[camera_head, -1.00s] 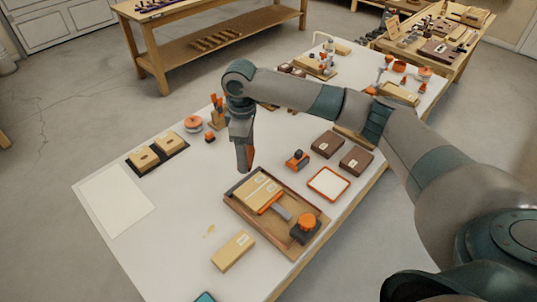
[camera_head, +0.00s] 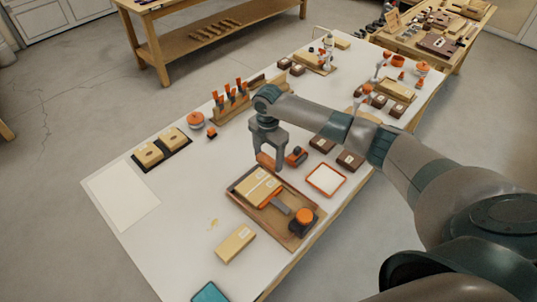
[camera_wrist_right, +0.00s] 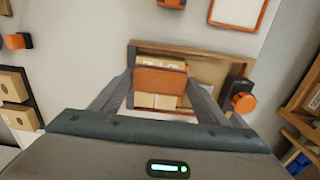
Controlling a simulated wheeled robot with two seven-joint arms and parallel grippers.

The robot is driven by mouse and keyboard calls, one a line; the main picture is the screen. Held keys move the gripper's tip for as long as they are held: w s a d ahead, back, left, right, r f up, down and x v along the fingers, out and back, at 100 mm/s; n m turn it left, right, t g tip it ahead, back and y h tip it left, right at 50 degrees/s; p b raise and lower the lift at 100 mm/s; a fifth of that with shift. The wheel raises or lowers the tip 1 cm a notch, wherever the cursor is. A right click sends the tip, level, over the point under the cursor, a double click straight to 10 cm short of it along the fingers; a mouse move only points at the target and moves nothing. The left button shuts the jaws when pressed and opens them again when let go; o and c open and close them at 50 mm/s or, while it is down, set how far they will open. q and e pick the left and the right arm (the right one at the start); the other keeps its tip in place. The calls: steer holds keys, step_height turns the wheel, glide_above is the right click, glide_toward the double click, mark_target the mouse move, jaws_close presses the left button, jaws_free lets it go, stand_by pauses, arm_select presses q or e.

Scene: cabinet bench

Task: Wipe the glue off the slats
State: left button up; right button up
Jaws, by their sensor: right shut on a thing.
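My right gripper (camera_head: 266,158) is shut on an orange-brown block (camera_head: 266,161). It holds the block near the back edge of a wooden tray (camera_head: 283,237). In the right wrist view the block (camera_wrist_right: 160,79) sits between the fingers, in front of the tray and partly covering the slats. The pale wood slats (camera_head: 251,187) lie side by side in the tray, with an orange-edged, grey-handled tool (camera_head: 281,207) across their near end. I cannot make out glue on the slats. A small yellowish smear (camera_head: 213,224) is on the bench. My left gripper is not in view.
An orange-topped dark piece (camera_head: 304,218) stands in the tray's right end. An orange-rimmed white pad (camera_head: 326,180) and an orange-and-dark tool (camera_head: 297,156) are right of the gripper. A pale box (camera_head: 235,243) lies in front. The bench left of the tray is mostly clear.

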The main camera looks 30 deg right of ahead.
steer(key=shift+f, duration=0.2)
stand_by(0.3)
steer(key=shift+f+b, duration=2.65)
steer(key=shift+f, duration=0.05)
steer(key=shift+p, duration=0.35)
steer(key=shift+f, duration=0.7)
steer(key=shift+s+a, duration=0.1)
steer(key=shift+a, duration=0.05)
steer(key=shift+s+a+r+p, duration=0.2)
steer(key=shift+a+p, duration=0.2)
steer(key=shift+a, duration=0.15)
steer(key=shift+s+a+f, duration=0.1)
steer(key=shift+a, duration=0.15)
steer(key=shift+a, duration=0.15)
steer(key=shift+s+a+f+p, duration=0.1)
steer(key=shift+s+a+p, duration=0.2)
steer(key=shift+a+p, duration=0.5)
